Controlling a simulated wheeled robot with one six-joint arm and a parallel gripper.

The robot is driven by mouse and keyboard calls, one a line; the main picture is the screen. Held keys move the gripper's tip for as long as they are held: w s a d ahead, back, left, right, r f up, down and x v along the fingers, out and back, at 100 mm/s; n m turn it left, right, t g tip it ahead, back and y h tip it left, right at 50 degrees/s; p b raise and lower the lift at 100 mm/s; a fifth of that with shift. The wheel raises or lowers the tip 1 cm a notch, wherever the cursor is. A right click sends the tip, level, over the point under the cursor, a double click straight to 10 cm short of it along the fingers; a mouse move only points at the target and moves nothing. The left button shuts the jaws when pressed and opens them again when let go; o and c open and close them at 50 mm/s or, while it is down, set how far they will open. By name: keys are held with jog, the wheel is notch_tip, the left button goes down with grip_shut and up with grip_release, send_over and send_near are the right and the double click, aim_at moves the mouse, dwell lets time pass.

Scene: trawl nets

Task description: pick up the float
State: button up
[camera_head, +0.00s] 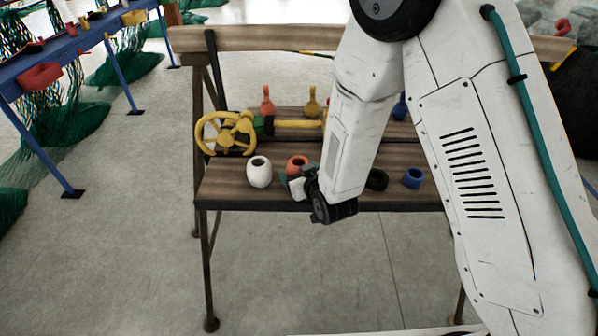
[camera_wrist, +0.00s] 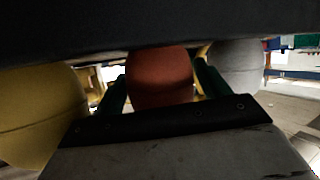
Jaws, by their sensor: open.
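An orange-red round float (camera_head: 297,162) with a dark hole in its top sits on the wooden bench. My gripper (camera_head: 301,178) is at the bench's front edge, just in front of this float, and hides its lower part. In the wrist view the orange-red float (camera_wrist: 160,78) appears between the two green fingers of my gripper (camera_wrist: 163,82). The fingers are open, one on each side; whether they touch it I cannot tell. A white float (camera_head: 259,172) stands to the left, and appears grey at the right of the wrist view (camera_wrist: 236,65). A yellow rounded float (camera_wrist: 38,112) is at the left there.
The slatted bench (camera_head: 225,187) also holds a yellow handwheel (camera_head: 226,133), a yellow bar (camera_head: 298,124), a black ring (camera_head: 376,179) and a blue float (camera_head: 412,178). My arm covers part of the bench. A blue table (camera_head: 75,43) stands at the left; the floor in front is clear.

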jog(key=shift+c, duration=0.3)
jog(key=c, duration=0.7)
jog(key=shift+r, duration=0.1)
